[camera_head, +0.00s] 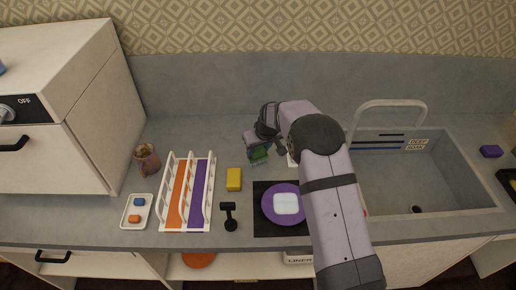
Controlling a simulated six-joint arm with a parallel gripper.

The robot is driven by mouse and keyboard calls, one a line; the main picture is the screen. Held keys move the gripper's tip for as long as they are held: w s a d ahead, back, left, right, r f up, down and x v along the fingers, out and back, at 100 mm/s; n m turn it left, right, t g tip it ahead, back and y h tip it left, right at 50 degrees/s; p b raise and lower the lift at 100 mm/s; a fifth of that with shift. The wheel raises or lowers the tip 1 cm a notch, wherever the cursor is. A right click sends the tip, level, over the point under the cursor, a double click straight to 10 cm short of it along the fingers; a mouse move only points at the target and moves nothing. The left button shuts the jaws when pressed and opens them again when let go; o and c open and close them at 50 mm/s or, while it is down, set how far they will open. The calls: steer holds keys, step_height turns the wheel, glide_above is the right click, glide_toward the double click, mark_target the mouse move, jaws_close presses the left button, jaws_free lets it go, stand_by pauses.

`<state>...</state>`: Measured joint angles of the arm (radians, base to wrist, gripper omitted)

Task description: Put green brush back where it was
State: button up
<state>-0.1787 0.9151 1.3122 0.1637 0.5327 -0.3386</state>
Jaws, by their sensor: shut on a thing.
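The green brush (259,156) is small in the head view, near the middle of the counter towards the back wall. My gripper (257,147) is shut on it from above. The jaws and arm cover part of the brush, and I cannot tell whether it touches the counter.
A yellow block (234,179) and a black stand-like item (229,217) are left of a dark mat (262,229) bearing a purple plate (270,205). A white rack (167,223), a small tray (128,223) and a brownish pot (146,158) stand further left. The sink (440,185) is right.

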steer(key=shift+f, duration=0.15)
steer(key=o, duration=1.3)
steer(key=shift+s+r, duration=0.1)
steer(key=shift+r, duration=0.5)
steer(key=b+v, duration=0.3)
steer(key=v, duration=0.8)
steer(key=shift+b, duration=0.3)
steer(key=shift+s+d, duration=0.1)
steer(key=shift+s, duration=0.05)
